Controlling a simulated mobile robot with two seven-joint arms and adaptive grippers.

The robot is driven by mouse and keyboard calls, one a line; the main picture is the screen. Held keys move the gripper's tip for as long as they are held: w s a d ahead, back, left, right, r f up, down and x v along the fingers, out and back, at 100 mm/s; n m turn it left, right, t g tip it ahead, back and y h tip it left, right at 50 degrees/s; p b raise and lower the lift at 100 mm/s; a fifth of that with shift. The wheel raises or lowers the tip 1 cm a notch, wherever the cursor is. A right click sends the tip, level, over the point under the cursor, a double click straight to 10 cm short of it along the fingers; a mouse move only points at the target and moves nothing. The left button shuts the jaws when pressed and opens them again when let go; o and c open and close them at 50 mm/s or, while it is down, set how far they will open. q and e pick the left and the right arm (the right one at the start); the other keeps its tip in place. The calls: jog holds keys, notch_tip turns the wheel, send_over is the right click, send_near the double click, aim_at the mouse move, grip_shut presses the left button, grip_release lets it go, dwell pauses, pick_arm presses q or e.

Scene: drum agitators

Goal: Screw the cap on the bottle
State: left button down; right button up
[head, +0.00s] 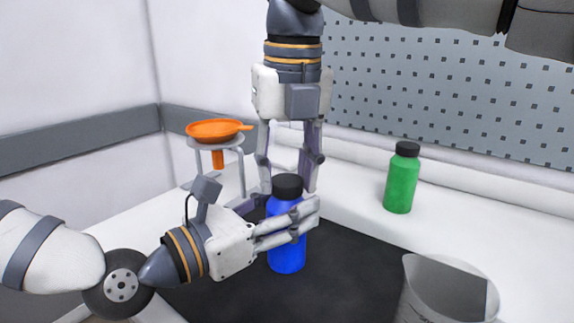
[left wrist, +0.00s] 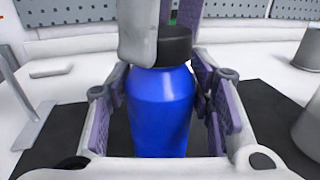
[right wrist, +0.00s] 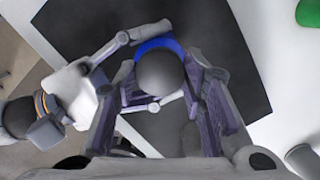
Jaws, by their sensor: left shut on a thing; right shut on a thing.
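The blue bottle (head: 287,256) stands upright on the black mat (head: 340,272). It also shows in the left wrist view (left wrist: 162,115). The black cap (head: 287,184) sits on the bottle's top; whether it is threaded tight I cannot tell. It shows in the left wrist view (left wrist: 174,46) and from above in the right wrist view (right wrist: 160,72). My left gripper (head: 288,226) is shut around the bottle's body from the side. My right gripper (head: 287,188) points down from above, its fingers shut on either side of the cap. One right finger hides part of the cap in the left wrist view.
A green bottle (head: 400,182) with a black cap stands at the back right. An orange funnel (head: 214,130) rests in a grey stand (head: 240,170) behind my left gripper. A grey container (head: 440,300) stands at the front right. The mat between it and the blue bottle is clear.

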jog(key=m, duration=0.6)
jog(key=shift+h, duration=0.4)
jog(key=m, duration=0.8)
jog(key=shift+a+g+h, duration=0.1)
jog(key=shift+g+h, duration=0.2)
jog(key=m, duration=0.5)
jog(key=shift+w, duration=0.1)
jog(key=m+g, duration=0.1)
jog(key=m, duration=0.6)
jog(key=shift+f+m, duration=0.1)
jog(key=shift+m, duration=0.3)
jog(key=m, duration=0.4)
jog(key=shift+g, duration=0.4)
jog(key=m, duration=0.7)
jog(key=shift+y, duration=0.4)
jog(key=m, duration=0.4)
jog(key=shift+y, duration=0.3)
jog(key=m, duration=0.7)
jog(key=shift+y, duration=0.3)
jog(key=m, duration=0.5)
jog(key=shift+t, duration=0.3)
jog(key=o, duration=0.8)
